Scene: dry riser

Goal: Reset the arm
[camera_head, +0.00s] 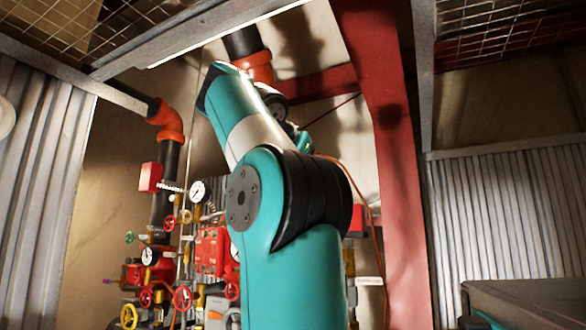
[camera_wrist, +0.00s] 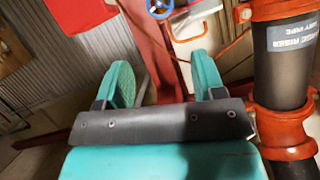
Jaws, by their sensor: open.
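My arm is teal with black joints and stands raised in the middle of the head view, bent at the elbow. In the head view my gripper is hidden behind the upper arm links. In the wrist view my gripper (camera_wrist: 160,82) shows two teal fingers wide apart with nothing between them. Past the fingers are a red beam, an orange cable and a blue handwheel (camera_wrist: 159,7). A black labelled riser pipe (camera_wrist: 284,60) with an orange-red coupling (camera_wrist: 284,130) stands just right of the gripper, apart from the right finger.
In the head view, gauges (camera_head: 198,191), red valve handwheels (camera_head: 182,298) and pipes crowd the wall left of and behind my arm. A red steel column (camera_head: 385,130) stands to the right. Corrugated panels (camera_head: 505,220) flank both sides. A grey box (camera_head: 525,300) sits low right.

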